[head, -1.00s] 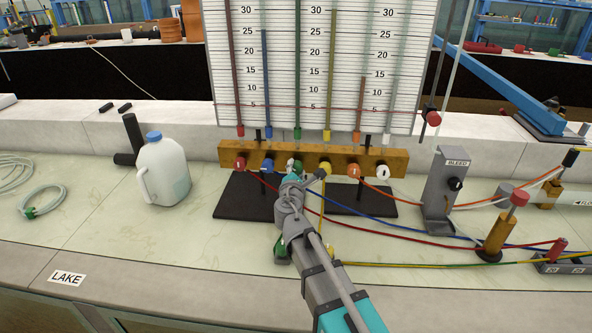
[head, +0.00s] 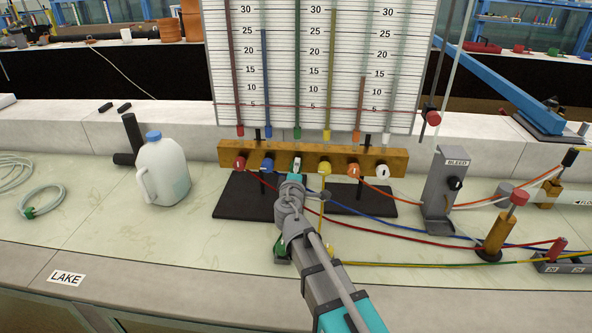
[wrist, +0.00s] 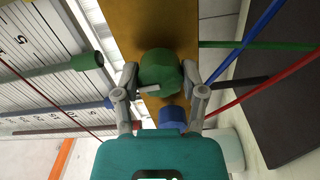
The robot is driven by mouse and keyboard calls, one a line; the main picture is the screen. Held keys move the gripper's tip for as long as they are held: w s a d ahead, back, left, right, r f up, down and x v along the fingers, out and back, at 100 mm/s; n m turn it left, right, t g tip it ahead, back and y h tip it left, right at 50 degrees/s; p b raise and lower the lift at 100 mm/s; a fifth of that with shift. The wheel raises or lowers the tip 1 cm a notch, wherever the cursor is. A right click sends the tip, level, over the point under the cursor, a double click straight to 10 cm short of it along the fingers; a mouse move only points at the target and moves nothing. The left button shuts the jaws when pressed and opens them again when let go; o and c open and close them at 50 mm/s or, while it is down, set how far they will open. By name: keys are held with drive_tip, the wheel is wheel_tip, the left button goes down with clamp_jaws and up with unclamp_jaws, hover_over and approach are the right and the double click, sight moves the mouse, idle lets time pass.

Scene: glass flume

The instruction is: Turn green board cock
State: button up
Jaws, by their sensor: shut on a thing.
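The board cocks sit in a row on an ochre wooden bar (head: 330,158) below the scale board. The green board cock (wrist: 160,72) is a round green knob in the middle of the wrist view, with a pale mark on its lower left edge. My gripper (wrist: 163,84) has one finger on each side of it and is shut on it. In the head view my gripper (head: 296,172) reaches the bar below the green tube (head: 297,80) and hides most of the green cock.
The blue cock (head: 267,166) is close on the left, and the yellow cock (head: 324,167) close on the right. Red, orange and white cocks are farther out. Coloured hoses (head: 385,226) run right across the bench. A milky jug (head: 163,170) stands at left.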

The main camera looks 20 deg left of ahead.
drive_tip(key=shift+m, duration=0.5)
drive_tip(key=o, duration=1.1)
drive_tip(key=shift+w, duration=0.1)
drive_tip(key=shift+o, duration=0.2)
drive_tip(key=shift+s+d, duration=0.1)
drive_tip(key=shift+s, duration=0.1)
drive_tip(key=v, duration=1.1)
drive_tip(key=shift+s, duration=0.35)
drive_tip(key=shift+f, duration=0.1)
